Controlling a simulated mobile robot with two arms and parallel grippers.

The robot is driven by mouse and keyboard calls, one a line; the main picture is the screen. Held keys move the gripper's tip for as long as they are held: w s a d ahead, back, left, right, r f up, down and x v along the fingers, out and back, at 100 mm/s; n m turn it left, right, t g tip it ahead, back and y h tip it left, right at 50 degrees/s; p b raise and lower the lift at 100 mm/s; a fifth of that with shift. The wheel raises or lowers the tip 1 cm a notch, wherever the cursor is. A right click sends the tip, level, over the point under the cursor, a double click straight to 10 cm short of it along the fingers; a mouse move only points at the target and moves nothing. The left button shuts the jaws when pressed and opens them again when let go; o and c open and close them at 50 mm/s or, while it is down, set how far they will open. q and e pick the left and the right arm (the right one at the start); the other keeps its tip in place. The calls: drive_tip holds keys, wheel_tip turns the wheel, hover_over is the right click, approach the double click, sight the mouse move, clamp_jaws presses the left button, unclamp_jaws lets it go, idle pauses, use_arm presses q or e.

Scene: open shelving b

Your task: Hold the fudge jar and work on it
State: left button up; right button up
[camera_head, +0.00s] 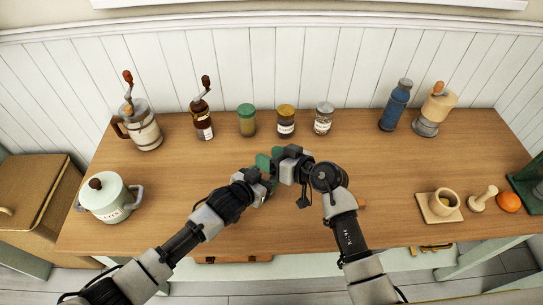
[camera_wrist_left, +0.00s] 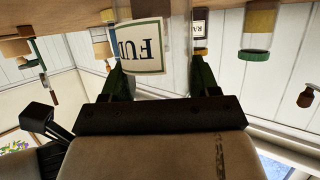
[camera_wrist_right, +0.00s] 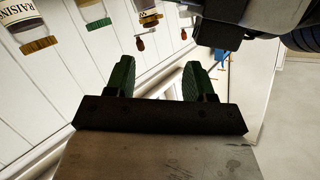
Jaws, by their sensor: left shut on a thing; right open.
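The fudge jar shows in the left wrist view as a white label (camera_wrist_left: 140,45) with upside-down letters starting "FU", between the fingers of my left gripper (camera_wrist_left: 160,72). My left gripper is shut on the jar. In the head view my left gripper (camera_head: 264,170) is over the middle of the table and the jar is mostly hidden by the grippers. My right gripper (camera_head: 279,160) is close beside it, on the right. In the right wrist view my right gripper (camera_wrist_right: 157,75) is open with nothing between its fingers.
Along the back of the wooden table (camera_head: 210,175) stand a green-lidded jar (camera_head: 247,122), a yellow-lidded jar (camera_head: 286,124), a grey-lidded jar (camera_head: 323,121), grinders and a blue bottle (camera_head: 395,108). A pale green pot (camera_head: 108,201) is at left; a mortar (camera_head: 443,203) and orange (camera_head: 508,202) are at right.

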drive_tip(key=v, duration=1.2)
idle(0.8)
use_arm(q)
drive_tip(key=o, duration=1.1)
